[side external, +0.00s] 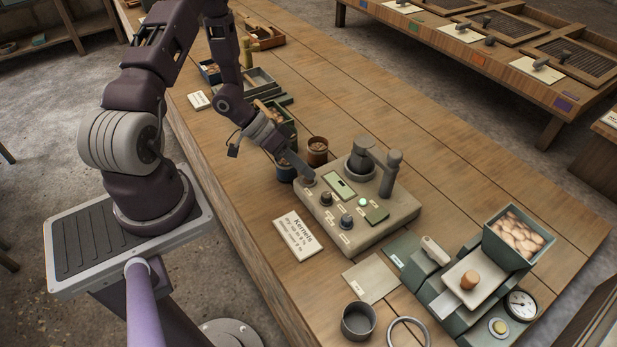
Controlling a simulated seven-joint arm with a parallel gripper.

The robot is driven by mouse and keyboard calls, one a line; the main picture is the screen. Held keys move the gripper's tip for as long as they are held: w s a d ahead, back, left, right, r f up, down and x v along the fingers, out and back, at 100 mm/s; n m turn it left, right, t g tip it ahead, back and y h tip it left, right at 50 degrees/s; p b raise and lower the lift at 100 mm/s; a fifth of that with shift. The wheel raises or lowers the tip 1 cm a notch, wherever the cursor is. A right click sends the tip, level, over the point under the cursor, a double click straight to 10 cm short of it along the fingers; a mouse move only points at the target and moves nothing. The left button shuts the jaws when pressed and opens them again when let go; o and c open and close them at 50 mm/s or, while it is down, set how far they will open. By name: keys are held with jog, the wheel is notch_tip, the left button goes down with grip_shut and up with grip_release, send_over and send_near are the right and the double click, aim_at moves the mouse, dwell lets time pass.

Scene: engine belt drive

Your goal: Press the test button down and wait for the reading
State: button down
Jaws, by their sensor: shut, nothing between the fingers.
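A grey tester box (385,222) stands on the wooden bench, with small labels, dark knobs and a pale rectangular window (340,186) on its top. My gripper (306,178) is shut and empty, pointing down at the box's left end. Its tips are at or just over a small reddish round control there, mostly hidden by the fingers. I cannot tell whether this is the test button, or whether it is pressed. A small round lamp (363,201) on the box glows pale green. No reading is legible in the window.
A card headed "Kernels" (299,236) lies before the box. Brown and blue cups (317,151) stand close behind my gripper. To the right are a green machine with a hopper of kernels (518,238), a dial (521,304), a dark cup (358,321) and a ring (408,333).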

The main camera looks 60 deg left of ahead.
aim_at(304, 178)
dwell(0.4)
jog(key=shift+r, duration=0.8)
jog(key=shift+r, duration=2.5)
